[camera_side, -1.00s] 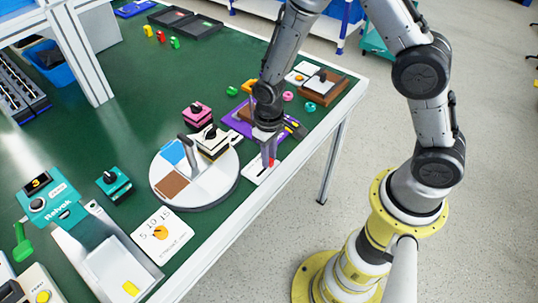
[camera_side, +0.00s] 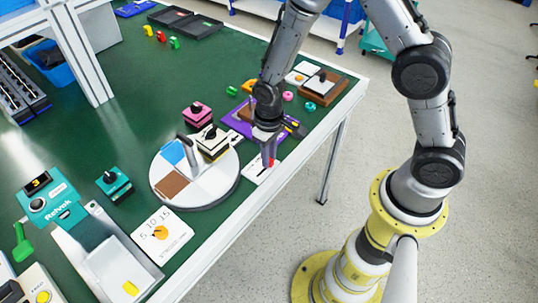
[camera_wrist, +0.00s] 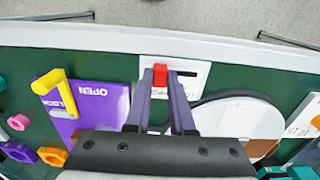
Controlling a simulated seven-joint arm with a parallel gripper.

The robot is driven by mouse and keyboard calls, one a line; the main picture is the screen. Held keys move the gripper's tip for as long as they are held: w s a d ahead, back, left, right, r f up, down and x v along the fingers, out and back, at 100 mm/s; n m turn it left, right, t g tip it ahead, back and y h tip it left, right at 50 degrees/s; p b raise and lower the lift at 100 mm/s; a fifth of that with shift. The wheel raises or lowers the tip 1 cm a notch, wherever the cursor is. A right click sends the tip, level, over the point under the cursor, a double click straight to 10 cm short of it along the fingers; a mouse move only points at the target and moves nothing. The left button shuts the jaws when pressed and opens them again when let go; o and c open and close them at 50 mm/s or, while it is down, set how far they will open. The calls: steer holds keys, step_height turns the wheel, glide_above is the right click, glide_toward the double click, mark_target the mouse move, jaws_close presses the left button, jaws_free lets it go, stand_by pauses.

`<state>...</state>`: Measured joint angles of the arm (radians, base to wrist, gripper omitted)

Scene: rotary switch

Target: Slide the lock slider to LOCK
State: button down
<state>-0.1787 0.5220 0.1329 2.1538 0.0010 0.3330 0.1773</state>
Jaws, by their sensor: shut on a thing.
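A red slider knob (camera_wrist: 160,73) stands on a small white plate (camera_wrist: 196,66) with a dark slot that runs to the right of the knob in the wrist view. The plate also shows in the side view (camera_side: 257,176) at the table's front edge. My gripper (camera_wrist: 161,88) is shut on the red knob, one finger on each side. In the side view my gripper (camera_side: 268,157) points down at the plate.
A round turntable (camera_side: 222,180) with a cream switch block stands close on the other side. Bare floor lies past the table edge.

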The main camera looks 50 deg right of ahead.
mark_target(258, 175)
steer(key=shift+a, duration=2.25)
steer(key=c, duration=0.8)
jaws_free()
steer(key=shift+o, duration=0.2)
step_height(258, 175, up, 14)
